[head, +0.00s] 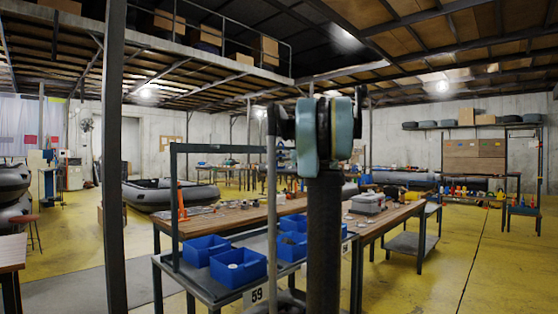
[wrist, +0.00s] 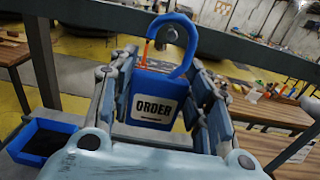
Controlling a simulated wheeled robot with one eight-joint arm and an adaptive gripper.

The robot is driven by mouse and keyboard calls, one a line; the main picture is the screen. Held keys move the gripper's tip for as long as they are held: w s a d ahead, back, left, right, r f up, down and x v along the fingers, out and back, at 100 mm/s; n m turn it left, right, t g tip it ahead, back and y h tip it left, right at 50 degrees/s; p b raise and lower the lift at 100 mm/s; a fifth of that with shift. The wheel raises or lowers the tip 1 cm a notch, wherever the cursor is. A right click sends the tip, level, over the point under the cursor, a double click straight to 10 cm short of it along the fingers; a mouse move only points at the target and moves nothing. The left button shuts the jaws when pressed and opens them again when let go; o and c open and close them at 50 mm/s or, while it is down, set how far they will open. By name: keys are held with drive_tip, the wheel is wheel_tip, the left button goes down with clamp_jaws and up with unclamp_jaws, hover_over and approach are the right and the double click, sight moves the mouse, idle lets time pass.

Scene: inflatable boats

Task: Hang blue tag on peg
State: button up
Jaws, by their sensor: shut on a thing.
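The blue tag (wrist: 152,132) has a white label reading ORDER and a curved blue hook at its top. It stands upright between the fingers of my gripper (wrist: 161,78), which is shut on it. A grey rounded metal peg end (wrist: 172,35) shows inside the curve of the hook in the wrist view. I cannot tell whether the hook touches the peg or only lines up with it. In the head view my own arm hides the gripper, tag and peg.
A dark metal frame (head: 225,148) stands over a bench with several blue bins (head: 238,268); its bar (wrist: 250,52) crosses the wrist view behind the tag. One blue bin (wrist: 45,128) is at lower left there. Wooden-topped tables (head: 385,215) stand behind. Yellow floor at right is open.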

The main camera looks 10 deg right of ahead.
drive_tip(key=shift+w, duration=0.35)
drive_tip(key=f+x, duration=0.1)
drive_tip(key=x, duration=0.7)
drive_tip(key=shift+d, duration=0.15)
idle(0.7)
drive_tip(key=shift+w+f, duration=0.15)
drive_tip(key=shift+f, duration=0.05)
drive_tip(key=shift+a, duration=0.25)
idle(0.3)
